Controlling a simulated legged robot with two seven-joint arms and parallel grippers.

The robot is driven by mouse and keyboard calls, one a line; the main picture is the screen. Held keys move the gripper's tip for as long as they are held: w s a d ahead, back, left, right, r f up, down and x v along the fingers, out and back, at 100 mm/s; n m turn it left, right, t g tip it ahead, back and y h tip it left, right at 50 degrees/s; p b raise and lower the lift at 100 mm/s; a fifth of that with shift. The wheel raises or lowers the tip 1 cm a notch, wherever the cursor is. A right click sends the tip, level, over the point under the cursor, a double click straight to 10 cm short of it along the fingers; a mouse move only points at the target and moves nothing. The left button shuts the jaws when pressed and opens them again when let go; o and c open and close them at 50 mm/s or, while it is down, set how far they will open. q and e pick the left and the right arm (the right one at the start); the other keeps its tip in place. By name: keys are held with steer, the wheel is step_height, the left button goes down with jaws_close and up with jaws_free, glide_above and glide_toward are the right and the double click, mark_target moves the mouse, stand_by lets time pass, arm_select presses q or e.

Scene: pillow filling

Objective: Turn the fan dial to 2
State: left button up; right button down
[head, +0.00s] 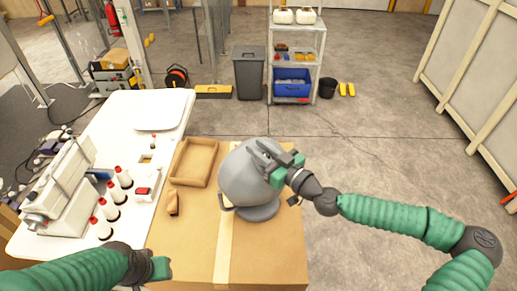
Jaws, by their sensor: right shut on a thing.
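The fan (241,172) is a grey, rounded body on a round foot, standing on a large cardboard box. My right gripper (270,158) reaches in from the right and is shut at the fan's upper right side, where its fingers touch or overlap the housing. What it grips there, most likely the dial, is hidden behind the fingers. No dial numbers can be read. My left gripper (152,268) is low at the left, apart from the fan, over the front left of the box. Its fingers are too small and dark to tell their opening.
An open cardboard tray (194,163) lies left of the fan on the box (275,258). A white table (128,120) at the left holds a sewing machine (65,190) and several thread cones (108,208). A bin (249,75) and shelf (297,48) stand behind. The floor at right is free.

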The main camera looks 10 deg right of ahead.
steer(key=shift+a+r, duration=0.1)
steer(key=shift+a, duration=0.2)
steer(key=shift+w+d+f, duration=0.15)
steer(key=shift+d+f, duration=0.05)
steer(key=shift+d, duration=0.2)
